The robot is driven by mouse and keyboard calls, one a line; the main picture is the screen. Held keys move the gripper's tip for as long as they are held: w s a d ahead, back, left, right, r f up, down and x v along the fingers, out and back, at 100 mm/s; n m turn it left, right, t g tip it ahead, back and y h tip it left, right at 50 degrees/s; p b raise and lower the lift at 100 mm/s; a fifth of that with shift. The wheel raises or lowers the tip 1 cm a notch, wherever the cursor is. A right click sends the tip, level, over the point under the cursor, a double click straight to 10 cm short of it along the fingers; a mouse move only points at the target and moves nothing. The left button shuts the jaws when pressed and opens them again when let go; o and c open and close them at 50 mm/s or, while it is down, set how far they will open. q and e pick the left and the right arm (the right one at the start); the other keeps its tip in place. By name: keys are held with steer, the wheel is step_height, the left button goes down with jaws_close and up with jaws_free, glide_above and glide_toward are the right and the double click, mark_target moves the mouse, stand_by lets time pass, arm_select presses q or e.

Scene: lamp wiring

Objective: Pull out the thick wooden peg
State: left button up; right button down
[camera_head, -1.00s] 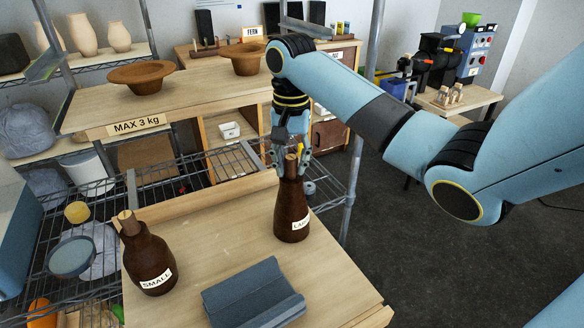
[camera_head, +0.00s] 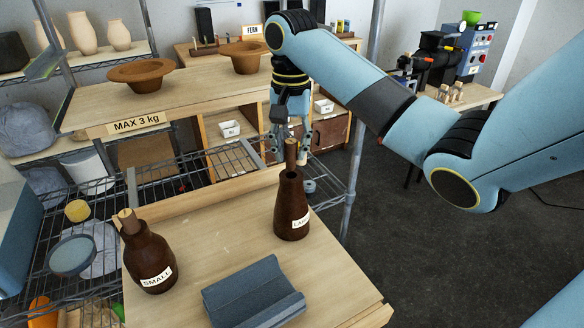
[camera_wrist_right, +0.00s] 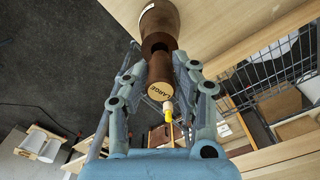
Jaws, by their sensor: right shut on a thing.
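The thick wooden peg (camera_head: 291,155) stands upright over the neck of the dark brown bottle labelled LARGE (camera_head: 291,208). My right gripper (camera_head: 290,143) is shut on the peg from above. In the right wrist view the peg (camera_wrist_right: 160,72) lies between the two fingers, its end face marked LARGE, with the bottle (camera_wrist_right: 160,22) beyond it. The dark mouth of the bottle shows beside the peg; I cannot tell whether the peg's lower end is clear of it. My left gripper is not in view.
A second brown bottle labelled SMALL (camera_head: 149,262) with its own wooden peg (camera_head: 128,221) stands at the left of the table (camera_head: 225,235). A grey-blue cradle block (camera_head: 254,294) lies in front. A shelf marked MAX 3 kg (camera_head: 139,124) carries two brown bowls behind.

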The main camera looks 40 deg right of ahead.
steer(key=shift+r, duration=1.3)
